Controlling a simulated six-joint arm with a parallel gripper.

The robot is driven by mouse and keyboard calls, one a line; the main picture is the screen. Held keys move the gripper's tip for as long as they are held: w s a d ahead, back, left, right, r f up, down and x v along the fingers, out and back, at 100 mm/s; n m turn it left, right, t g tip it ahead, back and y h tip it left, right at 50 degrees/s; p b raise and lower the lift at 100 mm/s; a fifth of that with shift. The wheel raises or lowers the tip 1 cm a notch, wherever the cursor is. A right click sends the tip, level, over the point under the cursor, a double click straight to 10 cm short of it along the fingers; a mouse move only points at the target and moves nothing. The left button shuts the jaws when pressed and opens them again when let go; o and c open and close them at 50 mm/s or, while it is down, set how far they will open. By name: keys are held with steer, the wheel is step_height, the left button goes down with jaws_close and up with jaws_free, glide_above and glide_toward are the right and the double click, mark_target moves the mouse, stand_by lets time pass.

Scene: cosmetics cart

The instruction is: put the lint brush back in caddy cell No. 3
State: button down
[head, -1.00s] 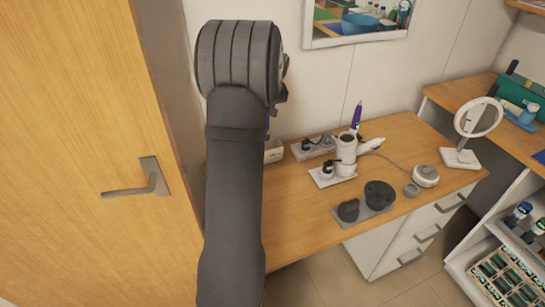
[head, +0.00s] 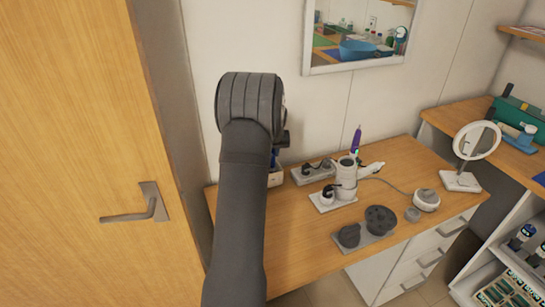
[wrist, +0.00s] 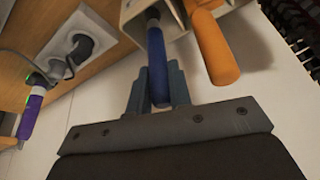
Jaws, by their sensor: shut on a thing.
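In the wrist view my gripper (wrist: 157,88) is shut on a blue handle (wrist: 156,55), which I take to be the lint brush's. The far end of the brush reaches the opening of the pale caddy (wrist: 136,10); how deep it sits and in which cell I cannot tell. An orange handle (wrist: 214,50) sticks out of the caddy beside it. In the head view my wrist hides most of the gripper; a bit of the blue handle (head: 274,159) shows just above the caddy (head: 276,178). No cell numbers are readable.
A white holder with a plugged device (head: 313,172) stands right of the caddy. Beyond it are a hair dryer stand (head: 346,178), a purple tool (head: 355,140), a dark pad with round attachments (head: 364,236) and a mirror (head: 475,142). The table's front is clear.

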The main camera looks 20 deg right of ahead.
steer(key=shift+f, duration=1)
steer(key=shift+f, duration=0.2)
steer(key=c, duration=1.3)
jaws_free()
steer(key=shift+r, duration=0.1)
steer(key=v, duration=1.2)
steer(key=shift+r, duration=0.15)
